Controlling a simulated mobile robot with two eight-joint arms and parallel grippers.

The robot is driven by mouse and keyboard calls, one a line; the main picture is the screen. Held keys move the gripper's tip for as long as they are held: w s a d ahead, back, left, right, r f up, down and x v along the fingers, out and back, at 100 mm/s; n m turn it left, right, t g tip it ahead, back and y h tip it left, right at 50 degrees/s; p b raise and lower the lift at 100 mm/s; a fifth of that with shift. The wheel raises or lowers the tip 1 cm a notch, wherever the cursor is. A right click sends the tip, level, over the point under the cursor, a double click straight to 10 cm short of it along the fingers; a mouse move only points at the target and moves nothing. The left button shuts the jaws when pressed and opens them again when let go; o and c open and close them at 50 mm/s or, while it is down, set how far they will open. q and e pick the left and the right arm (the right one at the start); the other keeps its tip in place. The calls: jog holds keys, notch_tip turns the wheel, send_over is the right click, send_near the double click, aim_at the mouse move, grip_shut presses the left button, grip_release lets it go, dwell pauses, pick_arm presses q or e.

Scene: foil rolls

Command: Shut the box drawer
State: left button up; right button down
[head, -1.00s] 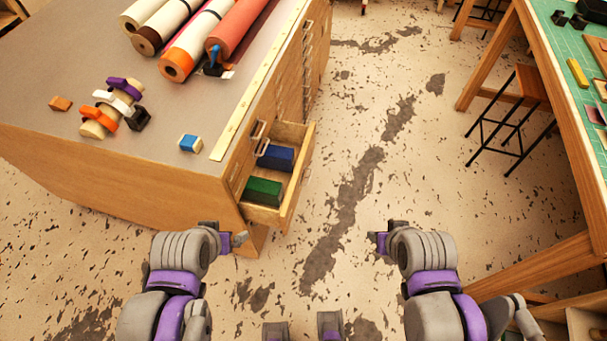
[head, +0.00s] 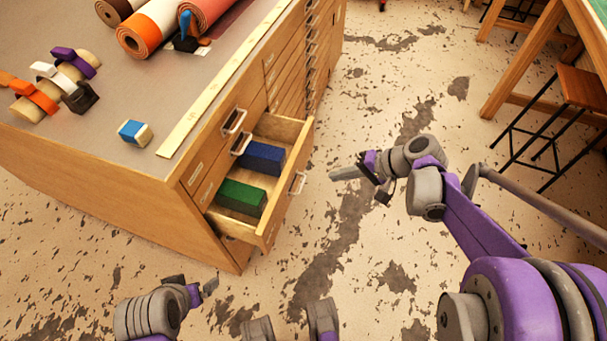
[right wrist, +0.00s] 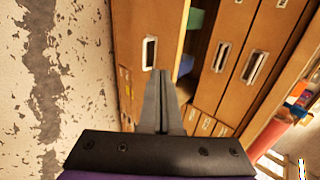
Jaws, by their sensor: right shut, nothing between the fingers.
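The box drawer (head: 287,196) is pulled out from the side of the wooden cabinet (head: 110,205), with a green box (head: 241,197) and a blue box (head: 262,157) inside. Its front and handle face right in the head view. My right gripper (head: 332,174) is shut and empty, a short way to the right of the drawer front and apart from it. In the right wrist view the shut fingers (right wrist: 164,75) point toward the drawer front (right wrist: 155,45), beside its handle. My left gripper (head: 213,286) is low in the head view, below the cabinet corner; its jaw state is unclear.
Rolls (head: 150,35), a blue-and-white block (head: 135,133) and several small items lie on the cabinet top. Closed drawers line the cabinet farther back. A stool (head: 580,90) stands at right.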

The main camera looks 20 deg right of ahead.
aim_at(287, 180)
jog(key=b+x, duration=0.1)
jog(key=x, duration=0.3)
jog(key=a+r+b+x, duration=0.1)
jog(key=x, duration=0.7)
jog(key=shift+w+a+r+b, duration=0.3)
jog(key=shift+w+r+b, duration=0.05)
jog(key=shift+r+b, duration=0.05)
jog(key=shift+w+a, duration=0.2)
jog(key=shift+a, duration=0.05)
jog(key=w+a, duration=0.7)
jog(key=a, duration=0.3)
jog(key=shift+a, duration=0.3)
jog(key=shift+d, duration=0.15)
